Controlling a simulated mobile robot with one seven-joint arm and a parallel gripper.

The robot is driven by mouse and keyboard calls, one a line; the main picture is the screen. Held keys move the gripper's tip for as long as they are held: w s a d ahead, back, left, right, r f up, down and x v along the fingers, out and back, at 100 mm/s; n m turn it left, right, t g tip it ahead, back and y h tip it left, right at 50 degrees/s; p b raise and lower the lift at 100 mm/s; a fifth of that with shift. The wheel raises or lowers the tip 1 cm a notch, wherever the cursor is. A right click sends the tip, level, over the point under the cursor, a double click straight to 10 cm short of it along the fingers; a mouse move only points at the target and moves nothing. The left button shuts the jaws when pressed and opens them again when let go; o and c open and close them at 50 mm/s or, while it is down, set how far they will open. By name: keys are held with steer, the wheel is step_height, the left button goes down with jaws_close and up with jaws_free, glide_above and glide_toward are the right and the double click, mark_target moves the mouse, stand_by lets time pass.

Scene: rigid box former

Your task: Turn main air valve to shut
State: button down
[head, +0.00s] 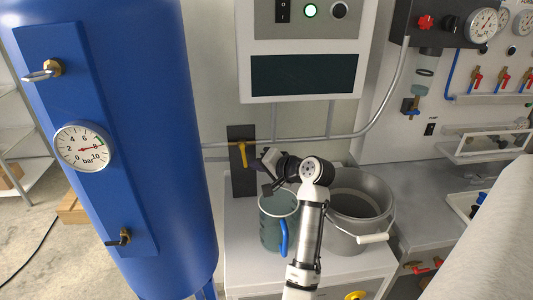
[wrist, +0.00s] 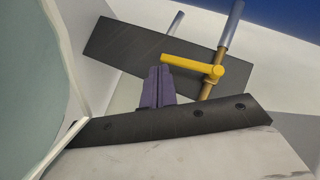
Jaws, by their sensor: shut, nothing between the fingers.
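The main air valve shows as a yellow lever (head: 243,155) on a thin grey pipe, in front of a dark backing plate (head: 243,185) on the wall. In the head view the lever points down, across the pipe. In the wrist view the yellow lever (wrist: 190,64) also lies across the pipe (wrist: 228,30). My gripper (head: 262,167) is just right of the lever in the head view. In the wrist view its purple fingers (wrist: 160,72) are shut and empty, with the tips by the lever's free end. I cannot tell whether they touch it.
A blue tank (head: 160,200) with a gauge (head: 84,146) stands left. A jug (head: 272,232) with a blue handle and a grey bucket (head: 372,240) stand on the white cabinet beneath my arm. A control box (head: 302,75) hangs above the pipe.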

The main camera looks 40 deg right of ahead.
steer(key=shift+r, duration=0.1)
steer(key=shift+s+r+p, duration=0.1)
steer(key=shift+r+p, duration=0.65)
